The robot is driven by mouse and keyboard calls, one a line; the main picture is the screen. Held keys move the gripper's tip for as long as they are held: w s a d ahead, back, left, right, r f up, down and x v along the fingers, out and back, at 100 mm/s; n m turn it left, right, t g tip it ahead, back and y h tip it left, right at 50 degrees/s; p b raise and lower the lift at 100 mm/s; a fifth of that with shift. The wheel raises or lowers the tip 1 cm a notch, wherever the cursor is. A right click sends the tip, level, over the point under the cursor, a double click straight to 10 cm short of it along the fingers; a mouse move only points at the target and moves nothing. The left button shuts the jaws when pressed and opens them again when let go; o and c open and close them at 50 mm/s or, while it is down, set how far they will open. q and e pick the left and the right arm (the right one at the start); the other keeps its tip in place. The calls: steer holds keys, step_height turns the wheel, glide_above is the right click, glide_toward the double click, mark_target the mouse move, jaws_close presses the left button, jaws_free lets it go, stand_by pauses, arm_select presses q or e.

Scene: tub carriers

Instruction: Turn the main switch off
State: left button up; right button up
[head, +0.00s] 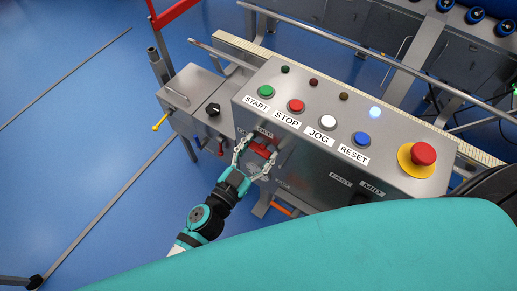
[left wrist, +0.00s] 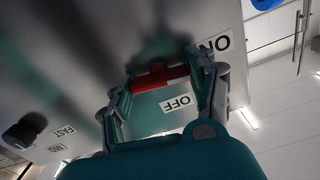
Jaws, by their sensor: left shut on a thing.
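The red main switch handle (head: 263,149) is on the front face of the grey control panel (head: 225,112). My left gripper (head: 256,158) reaches it from below, its fingers on either side, shut on the handle. In the left wrist view the red handle (left wrist: 160,78) lies nearly level between the fingertips of my left gripper (left wrist: 163,82). The OFF label (left wrist: 177,102) shows between the fingers and the ON label (left wrist: 217,44) is beyond the right finger. The fingers hide part of the handle. My right gripper is not in view.
START (head: 265,91), STOP (head: 296,106), JOG (head: 328,122) and RESET (head: 361,139) buttons line the panel top. A red emergency stop (head: 423,154) is at right. A smaller box with a black knob (head: 213,110) stands at left. Blue floor at left is mostly open.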

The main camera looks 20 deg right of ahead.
arm_select(q)
steer(key=m, duration=0.8)
steer(key=shift+s+f, duration=0.1)
steer(key=m, duration=0.4)
steer(key=shift+f, duration=0.1)
steer(key=shift+m+b, duration=0.55)
steer(key=shift+m, duration=1.55)
steer(key=o, duration=1.2)
steer(key=shift+c, duration=0.2)
steer(key=v, duration=1.2)
